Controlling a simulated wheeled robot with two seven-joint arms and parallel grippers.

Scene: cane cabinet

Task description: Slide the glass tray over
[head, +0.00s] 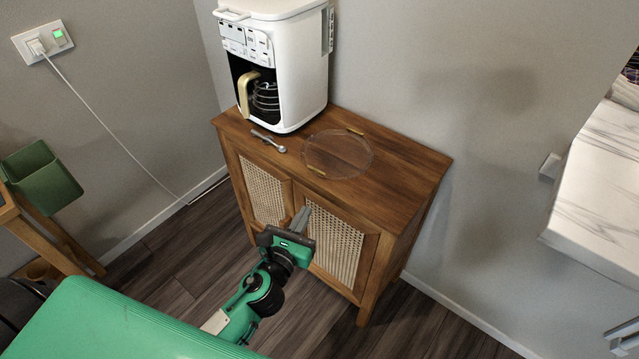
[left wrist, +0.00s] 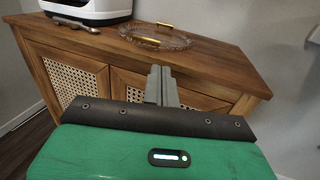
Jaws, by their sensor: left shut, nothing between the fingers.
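The glass tray (head: 337,155) is round and clear with two gold handles. It lies flat on top of the wooden cabinet, right of the coffee maker. The tray also shows in the left wrist view (left wrist: 160,38), beyond the fingers. My left gripper (head: 301,217) is in front of the cabinet doors in the head view, lower than the cabinet top and apart from the tray. Its fingers show in the left wrist view (left wrist: 161,84), shut and empty. My right gripper is not in view.
The cabinet (head: 415,165) has cane doors and a clear right end on top. A white coffee maker (head: 290,60) stands on its left end. A metal utensil (head: 268,141) lies in front of it. A marble counter (head: 600,175) is at right.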

